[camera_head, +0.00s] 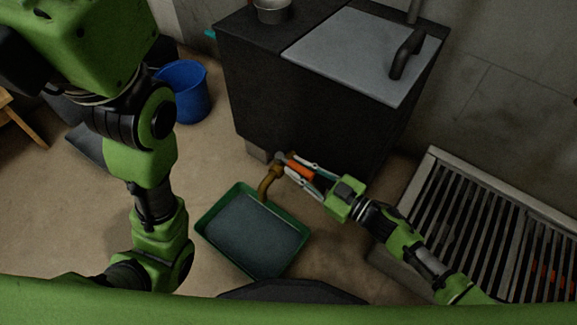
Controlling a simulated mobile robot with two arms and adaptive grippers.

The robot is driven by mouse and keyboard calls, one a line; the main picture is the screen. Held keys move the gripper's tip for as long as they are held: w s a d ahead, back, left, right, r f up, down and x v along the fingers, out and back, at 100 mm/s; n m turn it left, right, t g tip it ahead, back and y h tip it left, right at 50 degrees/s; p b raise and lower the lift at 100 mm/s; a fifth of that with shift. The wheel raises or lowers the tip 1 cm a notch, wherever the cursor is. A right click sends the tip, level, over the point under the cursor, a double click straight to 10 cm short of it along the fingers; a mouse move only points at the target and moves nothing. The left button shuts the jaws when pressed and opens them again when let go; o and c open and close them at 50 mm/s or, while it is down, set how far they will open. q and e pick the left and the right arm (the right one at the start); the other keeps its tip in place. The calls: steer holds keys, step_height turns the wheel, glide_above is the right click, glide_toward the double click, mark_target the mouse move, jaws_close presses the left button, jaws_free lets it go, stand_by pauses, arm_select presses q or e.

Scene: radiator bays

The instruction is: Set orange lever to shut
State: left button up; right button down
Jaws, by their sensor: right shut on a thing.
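The orange lever (299,171) sits on a tap at the lower front of a black cabinet. The tap's brass spout (267,184) curves down over a green tray. My right gripper (299,172) comes in from the right and is shut on the orange lever, with a fingertip on each side of it. The fingers hide part of the lever, and I cannot tell its exact setting. My left arm hangs at the left, and its gripper is not in view.
The green-rimmed tray (213,243) with a dark inside stands on the floor below the spout. The black cabinet (290,100) has a grey top panel (350,50). A blue bucket (185,92) stands at the back left. A slatted radiator or grate (480,225) is at the right.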

steer(key=c, duration=1.9)
jaws_free()
steer(key=shift+d, duration=0.1)
steer(key=v, duration=1.2)
